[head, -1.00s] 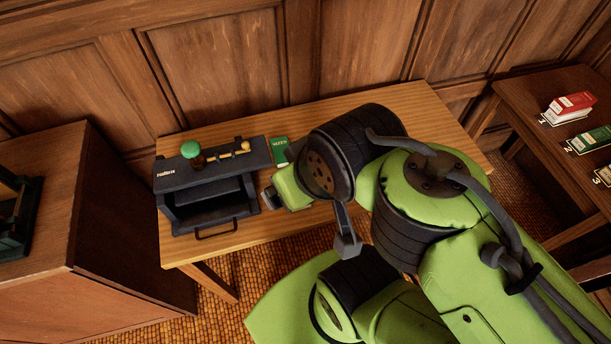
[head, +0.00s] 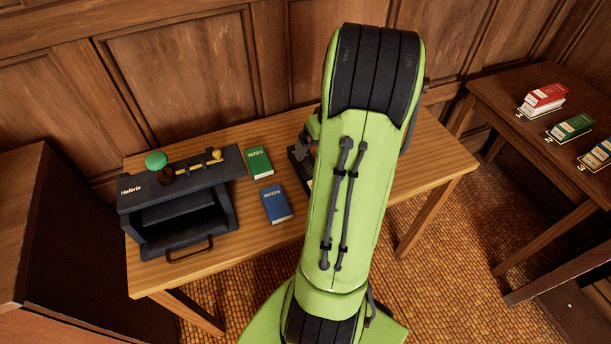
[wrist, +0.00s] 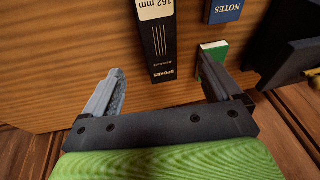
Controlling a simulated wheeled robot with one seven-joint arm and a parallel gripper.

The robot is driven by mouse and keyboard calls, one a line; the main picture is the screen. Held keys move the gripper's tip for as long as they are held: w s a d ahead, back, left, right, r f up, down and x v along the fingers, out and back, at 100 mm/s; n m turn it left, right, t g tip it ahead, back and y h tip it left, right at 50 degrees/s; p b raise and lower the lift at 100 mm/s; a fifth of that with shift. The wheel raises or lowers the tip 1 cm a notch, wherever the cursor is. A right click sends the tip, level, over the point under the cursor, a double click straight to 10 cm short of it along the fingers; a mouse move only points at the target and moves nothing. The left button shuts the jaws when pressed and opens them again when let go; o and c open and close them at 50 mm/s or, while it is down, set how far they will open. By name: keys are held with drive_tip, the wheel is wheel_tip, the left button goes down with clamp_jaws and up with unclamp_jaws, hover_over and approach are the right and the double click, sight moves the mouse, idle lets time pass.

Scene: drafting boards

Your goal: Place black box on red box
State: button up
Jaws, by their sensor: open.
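The black box, printed "SPOKES 162 mm" with a pale label panel, lies on the wooden table. In the wrist view, the black box (wrist: 160,42) lies in line with the gap between my fingers, just beyond the tips. In the head view, only a strip of the black box (head: 299,168) shows beside my arm. My gripper (wrist: 160,68) is open, its fingers on either side of the box's line and nothing held. In the head view my arm hides most of it. The red box (head: 545,95) sits on the right-hand table, by the number 1 label.
A green notebook (head: 258,162) and a blue notebook (head: 276,204) lie left of the black box. The green one is close to my right finger in the wrist view. A dark open-fronted case (head: 180,205) stands further left. Green (head: 573,126) and blue (head: 598,153) boxes lie below the red one.

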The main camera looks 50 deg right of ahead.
sight(309, 168)
drive_tip(key=b+x, duration=0.3)
drive_tip(key=x, duration=0.6)
drive_tip(key=shift+s+f, duration=0.1)
drive_tip(key=shift+s, duration=0.05)
drive_tip(key=c, duration=1.4)
wheel_tip(309, 168, up, 10)
drive_tip(key=p, duration=0.3)
drive_tip(key=shift+p, duration=0.4)
drive_tip(key=shift+c, duration=0.9)
